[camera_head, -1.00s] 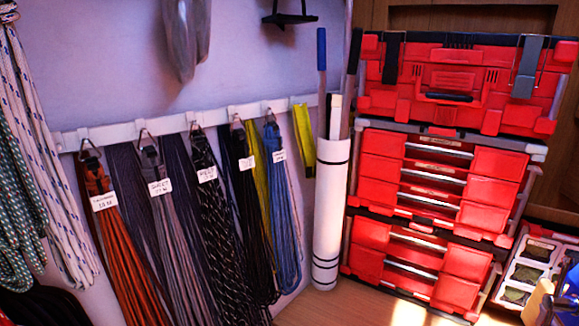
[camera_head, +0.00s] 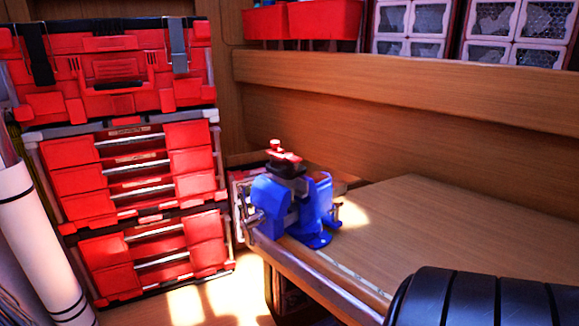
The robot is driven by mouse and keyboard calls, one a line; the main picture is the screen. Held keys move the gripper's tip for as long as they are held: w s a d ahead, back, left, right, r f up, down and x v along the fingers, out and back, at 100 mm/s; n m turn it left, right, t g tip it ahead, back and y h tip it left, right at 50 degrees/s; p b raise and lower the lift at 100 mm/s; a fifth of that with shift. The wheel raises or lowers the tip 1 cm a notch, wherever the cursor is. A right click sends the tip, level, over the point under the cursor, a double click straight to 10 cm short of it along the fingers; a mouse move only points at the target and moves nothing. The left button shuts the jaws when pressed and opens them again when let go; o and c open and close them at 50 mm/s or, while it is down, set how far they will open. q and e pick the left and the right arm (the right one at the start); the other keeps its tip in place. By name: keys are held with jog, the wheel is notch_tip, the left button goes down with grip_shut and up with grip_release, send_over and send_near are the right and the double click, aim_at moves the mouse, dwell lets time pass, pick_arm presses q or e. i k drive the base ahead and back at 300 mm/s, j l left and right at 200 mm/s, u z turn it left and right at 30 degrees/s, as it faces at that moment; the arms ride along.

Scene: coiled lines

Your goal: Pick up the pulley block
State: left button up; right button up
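I cannot make out a pulley block for certain in the head view. A blue bench vise (camera_head: 314,205) stands at the near left corner of a wooden workbench (camera_head: 440,220). A small red and black object (camera_head: 284,160) shows at the top of the vise; I cannot tell whether it is part of the vise or a separate thing. Neither of my grippers is in view.
A stack of red tool boxes (camera_head: 140,160) stands left of the bench. A white tube (camera_head: 38,240) leans at the far left. Red bins (camera_head: 325,20) and clear-fronted drawers (camera_head: 412,25) sit on the shelf above. A black ribbed object (camera_head: 455,300) covers the bench's near right. The bench middle is clear.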

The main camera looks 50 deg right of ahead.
aim_at(288, 176)
jog(key=z, duration=1.8)
jog(key=i+l+z, duration=0.15)
jog(key=z, duration=0.3)
jog(key=i+l+z, duration=0.2)
jog(key=l+z, duration=0.2)
